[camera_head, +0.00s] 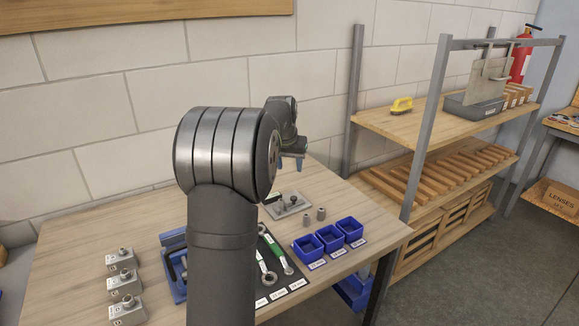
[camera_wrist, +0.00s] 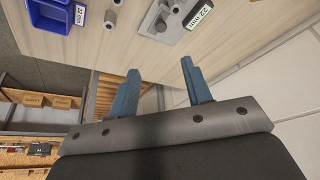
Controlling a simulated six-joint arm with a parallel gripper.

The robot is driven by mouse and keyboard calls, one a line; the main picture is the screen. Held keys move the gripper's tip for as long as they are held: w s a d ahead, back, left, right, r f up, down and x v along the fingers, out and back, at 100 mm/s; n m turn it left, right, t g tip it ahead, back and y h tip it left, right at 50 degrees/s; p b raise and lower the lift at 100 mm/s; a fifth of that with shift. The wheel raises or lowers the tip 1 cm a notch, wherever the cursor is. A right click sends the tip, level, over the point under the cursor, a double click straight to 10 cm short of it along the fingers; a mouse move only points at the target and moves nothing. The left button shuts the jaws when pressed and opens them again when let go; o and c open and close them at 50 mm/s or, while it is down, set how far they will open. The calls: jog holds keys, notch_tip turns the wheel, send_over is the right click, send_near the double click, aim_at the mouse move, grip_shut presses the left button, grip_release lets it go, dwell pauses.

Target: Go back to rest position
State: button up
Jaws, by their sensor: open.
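My gripper (camera_head: 291,165) is over the far side of the wooden workbench (camera_head: 90,225), above and beyond a grey metal plate (camera_head: 287,204) with upright parts. Its two blue fingers are apart with nothing between them, as the wrist view (camera_wrist: 159,70) also shows. My arm stands in the middle of the head view and hides part of the bench. In the wrist view the plate (camera_wrist: 160,20) with a "22 mm" label lies beyond the fingertips, apart from them.
Three blue bins (camera_head: 331,239) and two small grey sockets (camera_head: 314,214) sit on the right of the bench. Wrenches (camera_head: 276,253) lie on a dark mat. Grey blocks (camera_head: 124,282) stand front left. A tiled wall (camera_head: 110,90) runs behind; a shelf (camera_head: 425,122) stands right.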

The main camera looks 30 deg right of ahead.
aim_at(296, 198)
jog(key=x, duration=1.7)
jog(key=shift+d+f, duration=0.1)
jog(key=shift+f, duration=0.2)
jog(key=shift+w+d+r, duration=0.1)
jog(key=shift+d, duration=0.3)
